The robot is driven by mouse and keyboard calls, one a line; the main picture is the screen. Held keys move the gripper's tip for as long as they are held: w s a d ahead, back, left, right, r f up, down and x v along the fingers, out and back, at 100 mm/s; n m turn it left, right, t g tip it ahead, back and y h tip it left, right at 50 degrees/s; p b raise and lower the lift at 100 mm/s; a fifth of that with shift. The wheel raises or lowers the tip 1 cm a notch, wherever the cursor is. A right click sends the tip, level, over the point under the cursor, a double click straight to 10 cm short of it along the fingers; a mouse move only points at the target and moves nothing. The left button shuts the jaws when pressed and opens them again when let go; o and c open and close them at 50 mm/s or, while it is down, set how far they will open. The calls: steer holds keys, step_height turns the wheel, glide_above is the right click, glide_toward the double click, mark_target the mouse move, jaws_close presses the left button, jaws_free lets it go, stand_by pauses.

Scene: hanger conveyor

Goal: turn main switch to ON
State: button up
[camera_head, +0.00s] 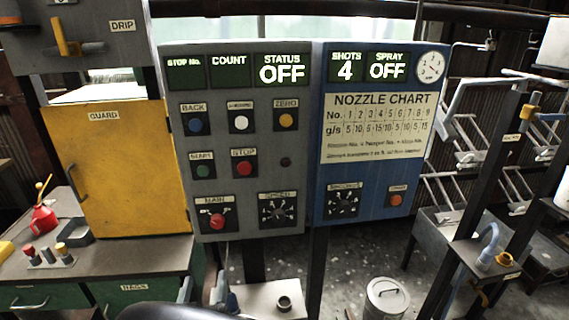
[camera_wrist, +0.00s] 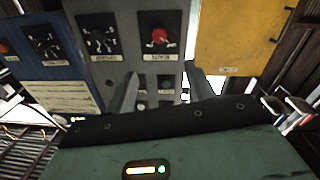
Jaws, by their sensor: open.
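The main switch (camera_head: 217,220) is a red knob on a black plate labelled MAIN, low on the left of the grey control panel (camera_head: 255,190). The STATUS display (camera_head: 282,68) reads OFF. In the wrist view, which shows the panel upside down, the red main switch (camera_wrist: 160,37) is at the top centre. My gripper (camera_wrist: 162,72) is open and empty, with its two fingers apart and pointing toward the panel around the switch's line. It is apart from the knob. The fingers also show at the bottom of the head view, below the panel.
A black dial (camera_head: 278,210) sits right of the main switch. START (camera_head: 203,171) and STOP (camera_head: 244,168) buttons are above it. A yellow guard box (camera_head: 135,165) stands left of the panel, and a blue panel (camera_head: 370,180) adjoins it on the right. Hanging racks are far right.

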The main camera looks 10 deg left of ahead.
mark_target(216, 224)
steer(key=w+a, duration=0.1)
steer(key=w, duration=0.4)
steer(key=w+a+b, duration=0.1)
steer(key=w, duration=0.5)
steer(key=w+a+b, duration=0.1)
steer(key=w, duration=0.4)
steer(key=shift+w+f, duration=0.1)
steer(key=shift+w, duration=0.25)
steer(key=shift+c, duration=0.3)
steer(key=c, duration=0.9)
